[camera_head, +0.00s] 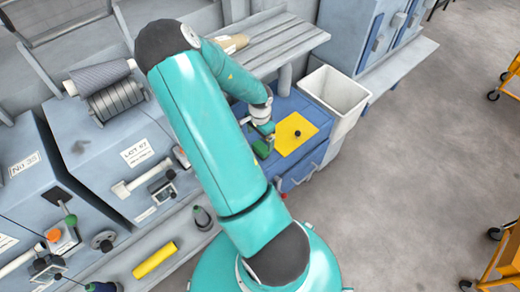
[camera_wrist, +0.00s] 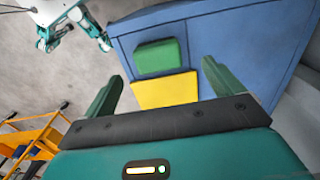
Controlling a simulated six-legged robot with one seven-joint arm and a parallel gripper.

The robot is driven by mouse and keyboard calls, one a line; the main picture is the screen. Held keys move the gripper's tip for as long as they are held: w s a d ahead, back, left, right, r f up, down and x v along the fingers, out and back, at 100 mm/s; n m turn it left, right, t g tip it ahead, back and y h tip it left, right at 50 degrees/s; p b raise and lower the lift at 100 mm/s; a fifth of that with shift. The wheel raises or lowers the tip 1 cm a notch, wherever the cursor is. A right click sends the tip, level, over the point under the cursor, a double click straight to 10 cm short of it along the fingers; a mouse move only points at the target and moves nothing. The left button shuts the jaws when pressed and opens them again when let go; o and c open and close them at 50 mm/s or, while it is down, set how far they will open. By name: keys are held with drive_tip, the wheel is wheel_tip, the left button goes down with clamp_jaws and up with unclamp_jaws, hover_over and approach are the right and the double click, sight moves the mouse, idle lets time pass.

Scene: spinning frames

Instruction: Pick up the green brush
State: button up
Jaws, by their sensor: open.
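The green brush shows in the wrist view as a plain green block (camera_wrist: 160,57) on the blue cabinet top, beside a yellow plate (camera_wrist: 165,91). My gripper (camera_wrist: 161,72) is open and empty, with one green finger on each side of the block in the picture. The block appears beyond the fingertips, apart from them. In the head view my gripper (camera_head: 265,129) hangs over the blue cabinet, left of the yellow plate (camera_head: 299,136). A dark green patch (camera_head: 262,149) just below it seems to be the brush, partly hidden by my gripper.
A white bin (camera_head: 335,92) stands right of the blue cabinet (camera_head: 300,168). A grey slatted shelf (camera_head: 270,45) lies behind it. Spinning machine units with spools (camera_head: 110,90) are on the left. A small black knob (camera_head: 297,133) is on the yellow plate. The floor at right is mostly clear.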

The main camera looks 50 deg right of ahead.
sight(261, 147)
drive_tip(key=f, duration=0.6)
drive_tip(key=shift+s+d+f, duration=0.1)
drive_tip(key=shift+s+f, duration=0.1)
drive_tip(key=shift+f, duration=0.15)
drive_tip(key=shift+c, duration=0.4)
drive_tip(key=c, duration=1)
